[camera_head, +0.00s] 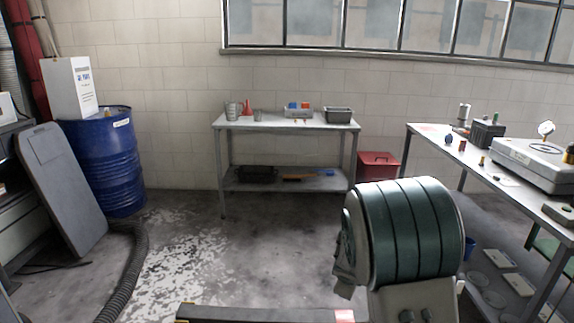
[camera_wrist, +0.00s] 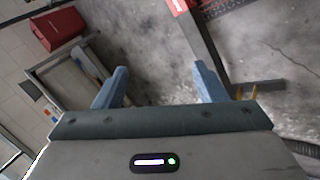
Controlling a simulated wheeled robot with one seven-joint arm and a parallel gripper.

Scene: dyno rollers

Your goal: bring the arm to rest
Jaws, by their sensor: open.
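My gripper (camera_wrist: 162,86) shows in the wrist view with its two blue-grey fingers spread well apart. Nothing is between the fingers, and they touch nothing. Behind them, the wrist view shows the worn grey floor and, at the upper left, the back table at a steep tilt. In the head view my arm stands at the lower right as a large dark green rounded link; the gripper itself cannot be made out there.
A back table (camera_head: 285,124) with small items stands against the wall. A right bench (camera_head: 440,150) carries several parts. A blue drum (camera_head: 105,160), a leaning grey panel (camera_head: 62,185) and a black hose (camera_head: 128,270) are at left. A red bin (camera_head: 377,170) stands behind. Floor between is clear.

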